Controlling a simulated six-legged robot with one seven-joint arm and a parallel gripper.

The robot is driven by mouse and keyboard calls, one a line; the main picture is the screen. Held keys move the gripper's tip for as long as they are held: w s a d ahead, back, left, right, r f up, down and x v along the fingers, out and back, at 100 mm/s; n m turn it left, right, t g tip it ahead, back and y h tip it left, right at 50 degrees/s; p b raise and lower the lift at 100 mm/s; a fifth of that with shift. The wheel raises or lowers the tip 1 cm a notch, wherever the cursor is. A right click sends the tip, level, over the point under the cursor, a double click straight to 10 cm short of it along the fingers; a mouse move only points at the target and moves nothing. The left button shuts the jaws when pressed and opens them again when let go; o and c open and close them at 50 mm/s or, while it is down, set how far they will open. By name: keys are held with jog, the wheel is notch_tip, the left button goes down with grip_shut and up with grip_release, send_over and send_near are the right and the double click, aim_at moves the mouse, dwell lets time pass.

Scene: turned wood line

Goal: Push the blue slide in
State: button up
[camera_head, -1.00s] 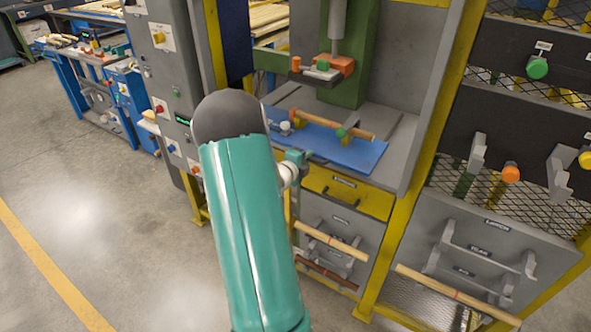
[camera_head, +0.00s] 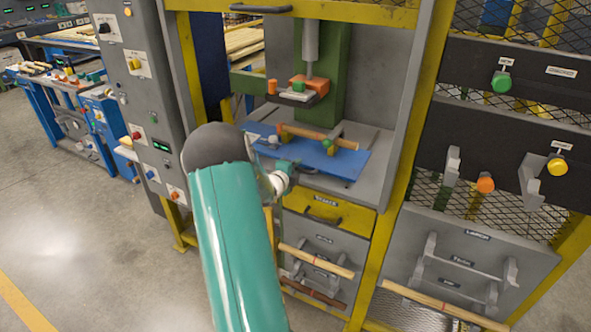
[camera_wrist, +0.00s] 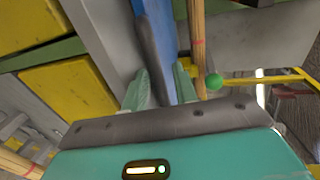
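The blue slide (camera_head: 345,165) is a flat blue plate lying on the grey bed of the press station. My gripper (camera_head: 288,168) is at the slide's front left, partly hidden by my arm. In the wrist view, my gripper's two fingers (camera_wrist: 163,85) stand apart, with the edge of the blue slide (camera_wrist: 165,25) and a dark strip along it between or just beyond the tips. Contact is unclear.
An orange-and-grey press head (camera_head: 308,88) hangs above the bed. A yellow drawer (camera_head: 328,208) is below it, with wood rods on hooks lower down. A grey control cabinet (camera_head: 135,70) stands at left. A hook rack (camera_head: 520,150) is at right. Floor at left is clear.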

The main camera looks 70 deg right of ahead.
jog(key=f+v, duration=0.2)
jog(key=v, duration=1.3)
jog(key=a+f+v, duration=0.1)
jog(key=f+v, duration=0.1)
jog(key=v, duration=1.4)
jog(key=shift+w+a, duration=0.1)
